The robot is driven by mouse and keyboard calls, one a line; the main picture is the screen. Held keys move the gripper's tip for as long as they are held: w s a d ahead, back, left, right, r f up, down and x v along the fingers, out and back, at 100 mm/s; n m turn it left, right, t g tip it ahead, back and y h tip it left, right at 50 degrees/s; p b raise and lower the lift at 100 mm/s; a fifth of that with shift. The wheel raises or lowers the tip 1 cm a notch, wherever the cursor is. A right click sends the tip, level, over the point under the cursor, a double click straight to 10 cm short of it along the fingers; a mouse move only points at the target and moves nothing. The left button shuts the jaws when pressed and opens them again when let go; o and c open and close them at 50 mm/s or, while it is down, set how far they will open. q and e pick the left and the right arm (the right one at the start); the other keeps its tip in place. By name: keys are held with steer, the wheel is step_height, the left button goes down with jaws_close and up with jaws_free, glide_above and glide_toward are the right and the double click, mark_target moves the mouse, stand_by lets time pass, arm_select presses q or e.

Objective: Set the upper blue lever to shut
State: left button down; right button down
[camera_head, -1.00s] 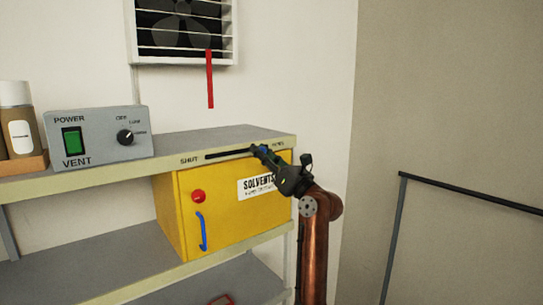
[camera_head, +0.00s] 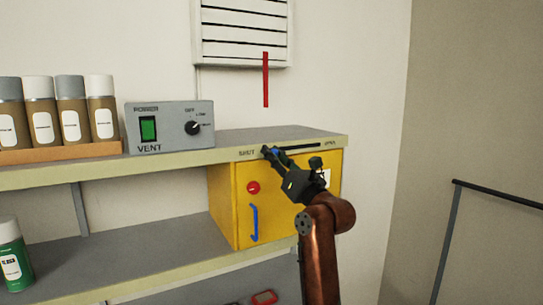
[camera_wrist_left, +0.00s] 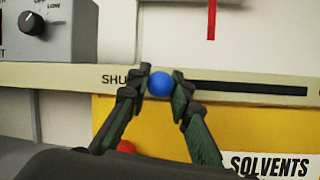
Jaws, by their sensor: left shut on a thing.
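The upper blue lever shows as a round blue knob (camera_wrist_left: 160,84) in the left wrist view. It stands at the SHUT end of a black slot (camera_wrist_left: 250,88) in the shelf's front edge; the slot lies empty to its right. My left gripper (camera_wrist_left: 161,82) is shut on the knob, with one finger on each side. In the head view my left gripper (camera_head: 268,152) is at the slot's left end, beside the SHUT label (camera_head: 247,153). The gripper mostly hides the knob there. My right gripper is not in view.
A yellow solvents cabinet (camera_head: 224,207) with a red button (camera_head: 253,187) and a blue handle (camera_head: 254,222) sits below the slot. A grey vent box (camera_head: 170,127) stands on the shelf. Louvres (camera_head: 243,32) above look closed, with a red strip (camera_head: 265,80) hanging below.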

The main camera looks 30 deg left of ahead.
arm_select(q)
steer(key=shift+s, duration=0.1)
steer(key=c, duration=2.1)
jaws_free()
steer(key=shift+a, duration=0.1)
steer(key=shift+o, duration=1)
steer(key=shift+s, duration=0.1)
steer(key=shift+o, duration=0.8)
steer(key=v, duration=1.2)
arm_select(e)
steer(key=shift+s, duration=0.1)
